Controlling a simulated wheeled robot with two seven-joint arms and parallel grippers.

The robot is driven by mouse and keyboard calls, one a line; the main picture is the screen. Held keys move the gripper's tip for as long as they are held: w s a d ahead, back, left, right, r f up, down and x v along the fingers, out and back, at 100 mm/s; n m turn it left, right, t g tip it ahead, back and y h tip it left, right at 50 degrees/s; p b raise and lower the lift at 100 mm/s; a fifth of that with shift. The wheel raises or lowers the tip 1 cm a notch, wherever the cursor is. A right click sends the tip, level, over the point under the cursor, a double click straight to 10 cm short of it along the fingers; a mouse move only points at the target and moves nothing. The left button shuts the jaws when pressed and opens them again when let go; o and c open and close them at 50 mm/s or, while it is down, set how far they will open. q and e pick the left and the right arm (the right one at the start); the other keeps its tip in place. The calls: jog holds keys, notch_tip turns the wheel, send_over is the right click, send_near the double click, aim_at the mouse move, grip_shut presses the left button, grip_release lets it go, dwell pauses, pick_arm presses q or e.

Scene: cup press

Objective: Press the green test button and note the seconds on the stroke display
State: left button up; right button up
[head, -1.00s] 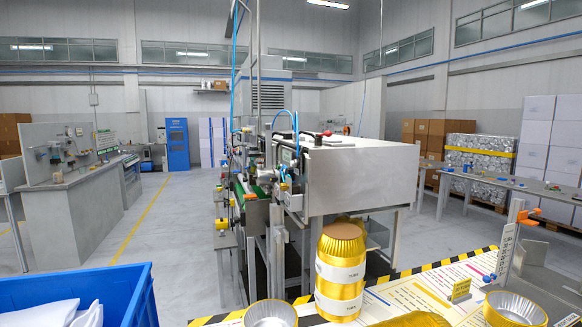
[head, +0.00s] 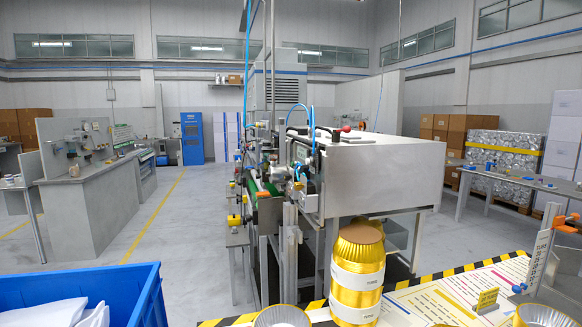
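A press-like machine (head: 375,170) with a grey metal housing stands in the middle of the head view. Blue air hoses, valves and a green strip (head: 265,190) show on its left side. A small red knob (head: 346,129) sits on top of the housing. I cannot make out a green test button or a stroke display on it. Neither of my grippers is in view.
A stack of gold cups (head: 358,285) stands on a table with a black-and-yellow edge (head: 455,272) in front. A blue bin (head: 145,295) with white bags is at lower left. A grey workbench (head: 95,205) stands at left. The floor (head: 190,235) between is clear.

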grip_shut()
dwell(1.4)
